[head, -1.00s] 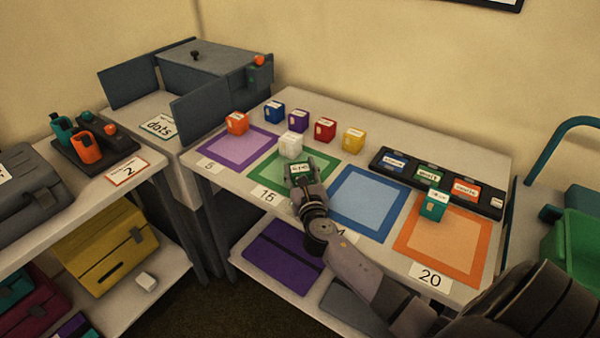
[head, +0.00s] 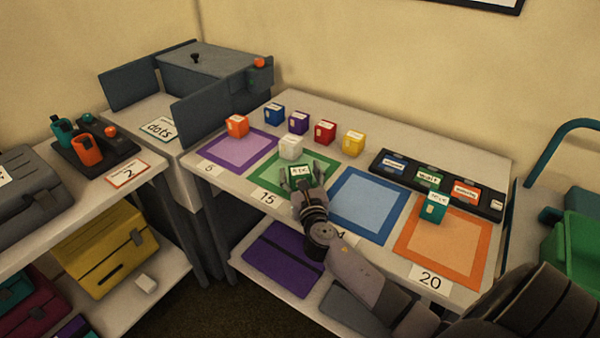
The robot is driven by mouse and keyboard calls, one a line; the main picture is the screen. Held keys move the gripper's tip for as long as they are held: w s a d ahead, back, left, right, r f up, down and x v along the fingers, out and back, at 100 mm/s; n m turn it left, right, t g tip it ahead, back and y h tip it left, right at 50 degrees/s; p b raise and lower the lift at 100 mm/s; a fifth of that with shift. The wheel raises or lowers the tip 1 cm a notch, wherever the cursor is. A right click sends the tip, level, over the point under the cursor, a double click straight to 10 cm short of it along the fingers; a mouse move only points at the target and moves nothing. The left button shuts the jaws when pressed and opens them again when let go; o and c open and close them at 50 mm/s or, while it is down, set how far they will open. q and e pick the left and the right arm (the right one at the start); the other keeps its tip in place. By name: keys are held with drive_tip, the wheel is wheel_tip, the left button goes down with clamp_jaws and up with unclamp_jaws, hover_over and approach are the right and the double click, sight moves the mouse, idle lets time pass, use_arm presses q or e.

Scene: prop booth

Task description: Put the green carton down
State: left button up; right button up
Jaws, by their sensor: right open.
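The green carton (head: 301,173) has a white label on top and sits on the green-bordered mat (head: 262,180), near its right part. My right gripper (head: 301,182) is open, with its fingers apart on either side of the carton. The gripper hides the carton's near side, so I cannot tell whether a finger touches it. My left gripper is not in view.
A white cube (head: 290,148) stands close behind the carton. Several coloured cubes, such as the yellow one (head: 353,142), line the back. A blue mat (head: 368,200) lies to the right. A teal carton (head: 435,206) stands at the orange mat (head: 404,240).

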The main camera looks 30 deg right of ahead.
drive_tip(key=v, duration=1.1)
drive_tip(key=shift+s, duration=0.25)
